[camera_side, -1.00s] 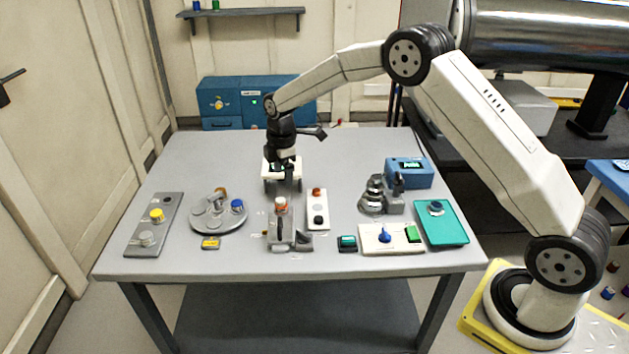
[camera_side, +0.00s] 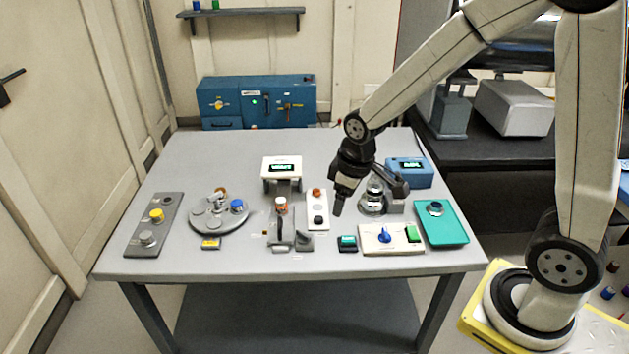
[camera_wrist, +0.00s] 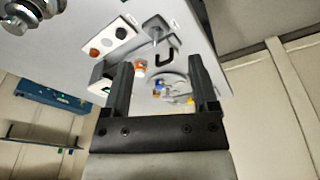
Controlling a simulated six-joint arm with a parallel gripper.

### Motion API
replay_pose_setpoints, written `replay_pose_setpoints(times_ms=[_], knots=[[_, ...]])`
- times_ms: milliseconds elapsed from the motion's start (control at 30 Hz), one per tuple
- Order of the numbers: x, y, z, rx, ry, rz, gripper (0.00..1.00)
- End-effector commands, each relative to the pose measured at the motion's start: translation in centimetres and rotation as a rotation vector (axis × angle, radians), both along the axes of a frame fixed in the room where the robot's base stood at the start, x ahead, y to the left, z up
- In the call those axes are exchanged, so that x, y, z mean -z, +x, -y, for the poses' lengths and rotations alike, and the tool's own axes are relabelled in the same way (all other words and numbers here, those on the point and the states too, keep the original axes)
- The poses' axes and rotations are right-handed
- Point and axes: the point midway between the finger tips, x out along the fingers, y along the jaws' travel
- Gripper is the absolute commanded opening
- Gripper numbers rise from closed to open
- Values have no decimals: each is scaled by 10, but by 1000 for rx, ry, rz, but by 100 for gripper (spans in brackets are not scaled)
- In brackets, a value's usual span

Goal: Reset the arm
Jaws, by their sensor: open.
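My gripper (camera_side: 340,206) hangs above the right half of the grey table (camera_side: 225,165), tilted, with its fingers pointing down and to the left. It is open and holds nothing.
An orange-capped vial (camera_side: 281,204) stands in a grey holder. The table's back left is clear.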

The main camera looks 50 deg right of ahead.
Motion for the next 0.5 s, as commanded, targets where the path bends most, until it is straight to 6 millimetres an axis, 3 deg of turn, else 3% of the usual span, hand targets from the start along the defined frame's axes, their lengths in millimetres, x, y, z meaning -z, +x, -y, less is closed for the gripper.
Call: replay_pose_setpoints(times_ms=[200, 333, 500], knots=[[3, -52, -3, 182, 38, 30, 76], [5, -72, -3, 255, 54, 42, 76], [7, -82, -4, 295, 65, 48, 76]])
